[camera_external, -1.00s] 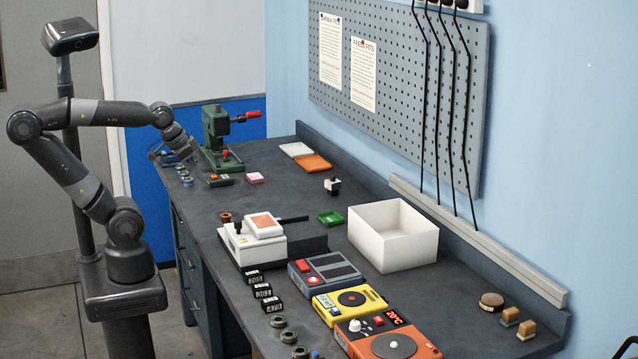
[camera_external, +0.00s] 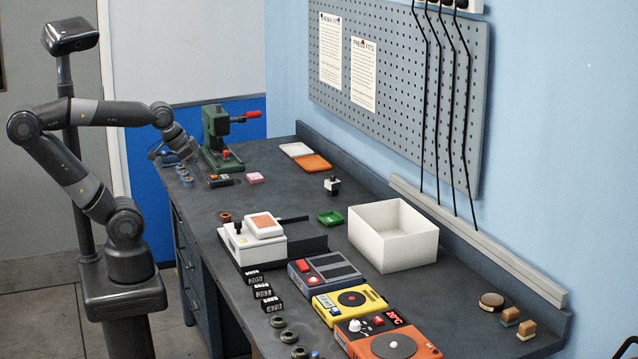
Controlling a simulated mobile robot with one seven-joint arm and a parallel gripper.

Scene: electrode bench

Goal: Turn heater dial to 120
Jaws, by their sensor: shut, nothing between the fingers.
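The heater is an orange hot plate (camera_external: 420,348) at the near right end of the bench, with a round grey plate on top. My gripper (camera_external: 190,153) is at the far left end of the bench, shut and empty, close to the green press. It is far from the dial and touches nothing that I can make out. The fingertips are small and hard to see.
A yellow device (camera_external: 349,304) and a grey device with a red button (camera_external: 324,270) stand beside the heater. A white open box (camera_external: 394,236) stands behind them. The green press (camera_external: 217,140) is near my gripper. The middle of the bench holds small items, with clear patches between.

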